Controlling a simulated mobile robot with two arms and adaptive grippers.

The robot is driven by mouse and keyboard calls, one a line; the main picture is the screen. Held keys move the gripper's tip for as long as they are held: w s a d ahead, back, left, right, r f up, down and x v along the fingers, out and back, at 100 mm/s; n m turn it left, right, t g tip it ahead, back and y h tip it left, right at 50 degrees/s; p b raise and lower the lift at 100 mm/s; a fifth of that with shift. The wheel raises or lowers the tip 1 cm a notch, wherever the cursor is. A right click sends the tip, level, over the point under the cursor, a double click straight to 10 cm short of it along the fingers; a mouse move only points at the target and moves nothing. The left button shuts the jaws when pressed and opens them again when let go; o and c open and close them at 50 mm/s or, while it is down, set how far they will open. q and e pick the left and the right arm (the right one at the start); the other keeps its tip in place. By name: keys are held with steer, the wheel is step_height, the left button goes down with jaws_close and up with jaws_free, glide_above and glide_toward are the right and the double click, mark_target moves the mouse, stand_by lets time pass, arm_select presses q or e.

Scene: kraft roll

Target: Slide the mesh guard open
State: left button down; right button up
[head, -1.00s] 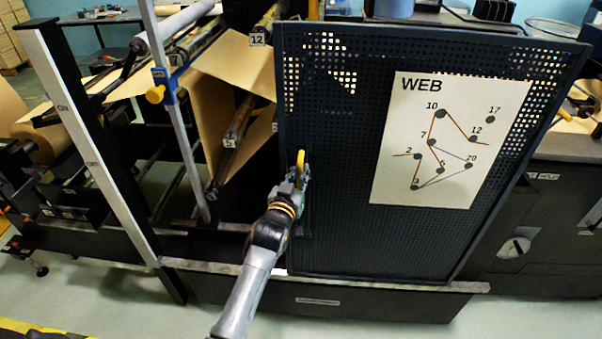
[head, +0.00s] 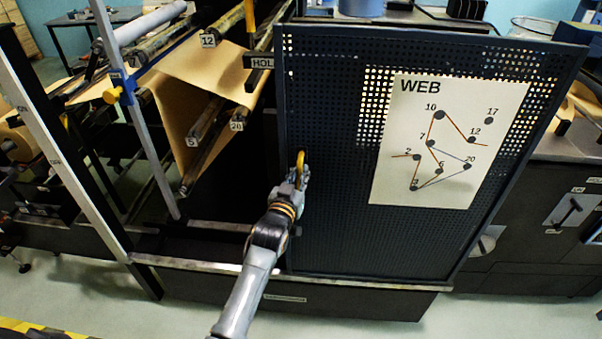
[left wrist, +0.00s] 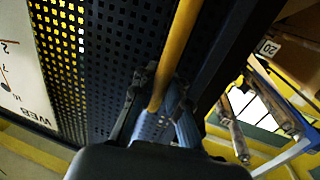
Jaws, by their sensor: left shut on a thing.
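The mesh guard (head: 335,215) is a dark perforated panel in a frame, with a white WEB diagram sheet on it. It stands across the right half of the head view. Its yellow handle (head: 300,162) is upright near the panel's left edge. My left gripper (head: 298,180) is shut on this handle. In the left wrist view the yellow handle (left wrist: 178,50) runs between the two fingers of the left gripper (left wrist: 160,98), with the mesh (left wrist: 110,60) beside it. My right gripper is in neither view.
Left of the guard is an opening with rollers and brown kraft web (head: 190,85). A grey upright post (head: 130,110) with a yellow knob stands before it. A metal rail (head: 290,278) runs along the guard's foot. A dark cabinet (head: 530,230) is at right.

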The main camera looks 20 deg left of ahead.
arm_select(q)
steer(key=shift+s+f, duration=0.1)
steer(key=shift+f, duration=0.35)
steer(key=c, duration=1.3)
jaws_free()
steer(key=shift+s+r, duration=0.1)
steer(key=shift+r, duration=0.05)
steer(key=shift+c, duration=0.2)
steer(key=shift+r, duration=0.2)
steer(key=s, duration=1.2)
steer(key=shift+d, duration=0.25)
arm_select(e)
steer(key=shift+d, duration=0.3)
